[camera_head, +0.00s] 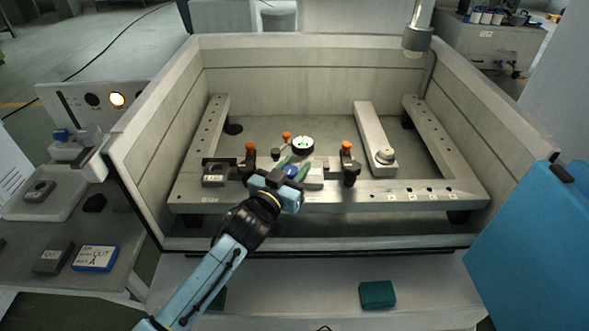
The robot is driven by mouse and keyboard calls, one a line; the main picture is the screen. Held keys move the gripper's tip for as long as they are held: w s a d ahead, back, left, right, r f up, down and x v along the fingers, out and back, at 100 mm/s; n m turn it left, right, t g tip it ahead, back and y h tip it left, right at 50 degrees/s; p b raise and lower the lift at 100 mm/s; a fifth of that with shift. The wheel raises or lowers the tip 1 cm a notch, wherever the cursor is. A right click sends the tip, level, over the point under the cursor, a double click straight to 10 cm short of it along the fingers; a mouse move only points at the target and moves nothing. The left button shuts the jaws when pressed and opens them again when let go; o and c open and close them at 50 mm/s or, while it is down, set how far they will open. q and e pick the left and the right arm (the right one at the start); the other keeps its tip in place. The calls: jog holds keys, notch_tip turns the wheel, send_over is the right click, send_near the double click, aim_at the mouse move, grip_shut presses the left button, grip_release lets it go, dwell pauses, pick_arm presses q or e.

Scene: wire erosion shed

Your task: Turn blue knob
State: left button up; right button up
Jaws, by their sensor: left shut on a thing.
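The blue knob (291,171) is small and round. It sits by the front bar of the metal frame inside the grey tank, near a pale block (314,177). My left arm reaches in from the lower left. My left gripper (293,167) has its green-tipped fingers on either side of the knob and is shut on it. The gripper body hides the near side of the knob and part of the bar. My right gripper is out of view.
Orange-topped clamps (347,163) flank the gripper. A round dial (303,145) stands just behind it. The tank's front wall (330,241) lies under my arm. A blue panel (535,245) fills the right. A control panel (97,103) stands left.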

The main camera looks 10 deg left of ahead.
pick_arm(q)
jog(key=shift+a+r+n+t+y+b, duration=0.15)
jog(key=shift+n+t+y+b, duration=0.25)
jog(key=shift+n+y+b, duration=1.2)
jog(key=shift+m+y+p, duration=0.3)
jog(key=shift+y+p, duration=0.1)
jog(key=shift+p, duration=0.2)
jog(key=o, duration=1)
jog(key=s+a, duration=0.1)
jog(key=s, duration=1.2)
jog(key=shift+s, duration=0.15)
